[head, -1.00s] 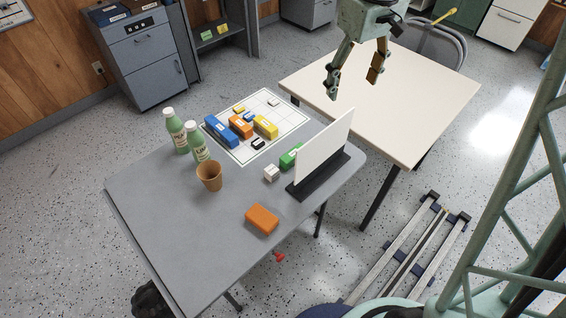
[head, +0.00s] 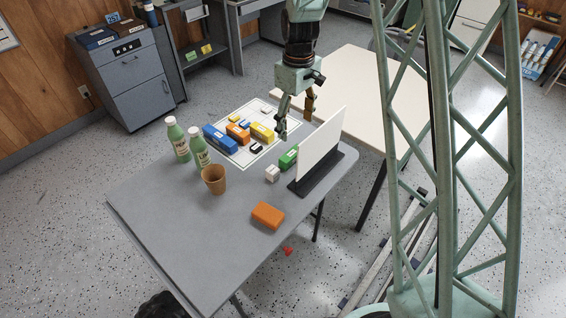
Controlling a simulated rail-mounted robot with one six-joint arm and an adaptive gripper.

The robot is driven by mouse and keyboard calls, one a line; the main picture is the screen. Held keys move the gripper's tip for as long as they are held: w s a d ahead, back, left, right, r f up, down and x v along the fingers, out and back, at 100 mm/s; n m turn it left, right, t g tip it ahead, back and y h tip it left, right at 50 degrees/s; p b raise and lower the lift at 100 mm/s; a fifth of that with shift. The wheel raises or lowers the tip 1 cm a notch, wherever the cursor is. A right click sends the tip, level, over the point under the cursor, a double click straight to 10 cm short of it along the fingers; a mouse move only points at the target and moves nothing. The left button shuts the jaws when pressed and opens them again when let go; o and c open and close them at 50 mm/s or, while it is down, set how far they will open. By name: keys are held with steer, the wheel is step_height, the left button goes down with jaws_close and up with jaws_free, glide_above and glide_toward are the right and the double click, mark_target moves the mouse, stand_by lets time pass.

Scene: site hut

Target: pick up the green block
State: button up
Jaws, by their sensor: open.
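The green block (head: 288,158) lies on the grey table, partly hidden behind the left edge of the white upright panel (head: 320,144). Only its left part shows. My gripper (head: 294,126) is open and points down above the far side of the table, beyond the green block and the panel. Its fingers hold nothing. They appear apart from the block, though the exact height above the table is hard to tell.
A white block (head: 272,173) sits close to the green block. Blue (head: 220,138), orange (head: 235,133) and yellow (head: 261,132) blocks stand on the white grid sheet (head: 231,157). Two green bottles (head: 199,147), a brown cup (head: 214,179) and an orange block (head: 267,215) occupy the grey table (head: 190,240); its front is clear.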

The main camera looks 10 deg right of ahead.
mark_target(292, 153)
steer(key=shift+a+f, duration=0.45)
steer(key=shift+f, duration=0.25)
steer(key=shift+f, duration=0.15)
steer(key=shift+f+b, duration=0.75)
steer(key=shift+f, duration=3.4)
steer(key=shift+f+b, duration=0.75)
steer(key=shift+f, duration=1.85)
steer(key=c, duration=0.7)
